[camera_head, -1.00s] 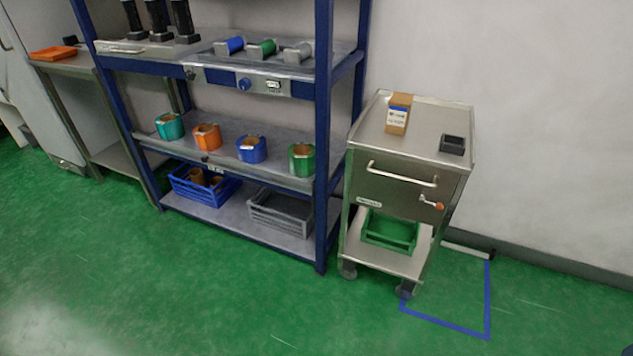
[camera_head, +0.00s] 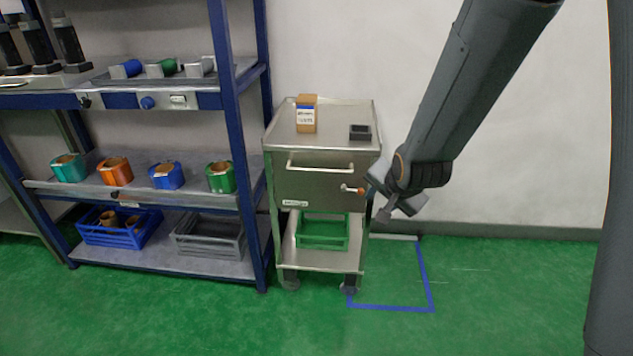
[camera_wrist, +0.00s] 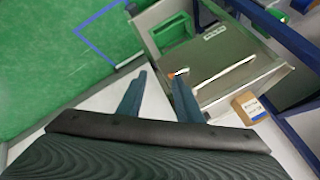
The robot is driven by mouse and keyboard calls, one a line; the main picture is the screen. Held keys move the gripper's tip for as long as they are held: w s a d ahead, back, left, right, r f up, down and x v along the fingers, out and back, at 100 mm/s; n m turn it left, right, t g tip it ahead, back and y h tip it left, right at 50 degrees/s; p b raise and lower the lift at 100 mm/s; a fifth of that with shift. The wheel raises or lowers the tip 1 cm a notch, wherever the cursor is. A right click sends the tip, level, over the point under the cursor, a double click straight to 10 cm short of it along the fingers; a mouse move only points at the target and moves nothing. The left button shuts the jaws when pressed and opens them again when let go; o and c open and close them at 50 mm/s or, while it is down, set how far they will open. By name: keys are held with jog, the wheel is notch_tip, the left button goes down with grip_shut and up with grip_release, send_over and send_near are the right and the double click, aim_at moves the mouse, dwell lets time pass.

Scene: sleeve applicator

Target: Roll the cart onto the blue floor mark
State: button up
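The steel cart (camera_head: 318,187) stands beside the blue shelf rack, left of the blue floor mark (camera_head: 390,307). Its right front caster is at the mark's left edge. The cart has a horizontal bar handle (camera_head: 320,163) and a small latch lever with an orange knob (camera_head: 360,190) on its front. My gripper (camera_head: 376,202) is near the cart's right front, by the orange knob. In the wrist view the two fingers (camera_wrist: 158,85) are spread apart with nothing between them, and the cart (camera_wrist: 215,65) lies beyond them. The mark also shows there (camera_wrist: 95,40).
A cardboard box (camera_head: 306,115) and a small dark tray (camera_head: 360,132) sit on the cart top; a green crate (camera_head: 322,232) is on its lower shelf. The blue rack (camera_head: 240,150) is close on the left. A wall is behind; green floor is clear in front.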

jog(key=w+a+f+m+t+y+b, duration=0.2)
jog(key=w+a+f+m+t+b, duration=0.1)
jog(key=w+a, duration=0.4)
jog(key=m+t+y+b, duration=0.2)
jog(key=m+t+b, duration=0.1)
jog(key=m+t, duration=0.1)
send_near(320, 172)
jog(key=w, duration=0.3)
jog(key=shift+y, duration=0.3)
jog(key=shift+a+f+x, duration=0.15)
jog(key=shift+x, duration=1.9)
jog(key=shift+a+f+x, duration=0.15)
jog(key=shift+x, duration=1.85)
jog(key=shift+s, duration=0.2)
grip_shut()
